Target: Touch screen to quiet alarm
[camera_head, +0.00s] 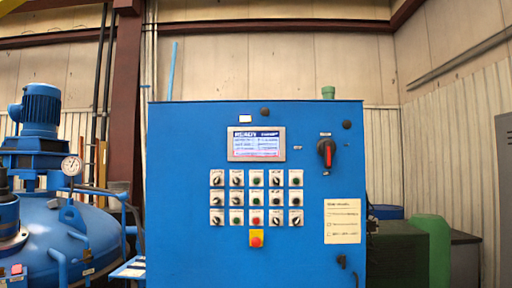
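The screen (256,144) is a small lit rectangular panel in a grey frame, high on the front of a blue control cabinet (180,260). It shows a dark header and lines of text too small to read fully. Rows of knobs and buttons (256,197) sit below it. A red button on a yellow base (256,239) is under those rows. Neither of my grippers shows in the head view, and nothing covers the screen.
A red-handled switch (326,152) sticks out right of the screen. A paper label (342,221) is below it. A blue vessel with a motor (40,110) and gauge (71,165) stands left. A green container (432,250) stands right. The space before the cabinet front looks clear.

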